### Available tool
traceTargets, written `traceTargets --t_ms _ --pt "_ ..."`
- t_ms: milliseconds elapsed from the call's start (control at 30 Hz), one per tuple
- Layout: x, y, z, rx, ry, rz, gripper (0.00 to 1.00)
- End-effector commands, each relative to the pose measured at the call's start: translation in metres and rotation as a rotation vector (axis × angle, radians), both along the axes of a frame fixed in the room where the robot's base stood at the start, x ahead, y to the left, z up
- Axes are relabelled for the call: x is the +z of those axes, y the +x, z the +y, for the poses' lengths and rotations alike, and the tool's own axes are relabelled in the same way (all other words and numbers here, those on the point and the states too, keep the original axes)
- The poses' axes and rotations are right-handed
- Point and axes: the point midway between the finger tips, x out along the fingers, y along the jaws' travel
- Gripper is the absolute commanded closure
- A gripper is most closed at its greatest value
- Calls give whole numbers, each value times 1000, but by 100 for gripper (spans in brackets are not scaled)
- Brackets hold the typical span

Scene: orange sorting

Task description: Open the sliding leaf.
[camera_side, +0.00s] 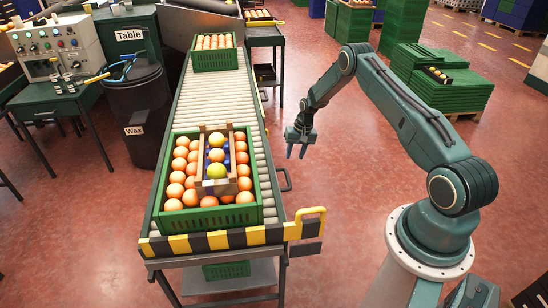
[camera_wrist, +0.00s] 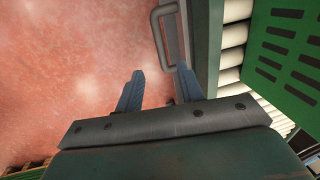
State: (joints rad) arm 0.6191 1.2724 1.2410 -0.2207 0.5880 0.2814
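I see no part I can surely name as the sliding leaf. A grey bar handle (camera_side: 288,181) sticks out from the right side of the roller conveyor, beside the green crate; it also shows in the wrist view (camera_wrist: 158,40), top centre. My gripper (camera_side: 296,154) hangs over the floor right of the conveyor, fingers pointing down. In the wrist view, its two blue fingers (camera_wrist: 160,72) are apart with nothing between them. The handle appears just beyond the fingertips there; I cannot tell the exact gap, but the side view shows my gripper apart from it.
The conveyor (camera_side: 214,98) carries a green crate (camera_side: 258,192) of oranges with a wooden box of fruit in it. A yellow handle (camera_side: 312,211) stands at its front right corner. A black bin (camera_side: 138,110) is at left. Floor between conveyor and my base is clear.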

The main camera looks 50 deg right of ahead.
Motion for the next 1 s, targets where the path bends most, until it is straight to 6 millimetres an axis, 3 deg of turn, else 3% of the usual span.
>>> traceTargets --t_ms 700,1000 --pt "-87 11 12 1 0 1 62" --pt "-110 14 15 1 0 0 62"
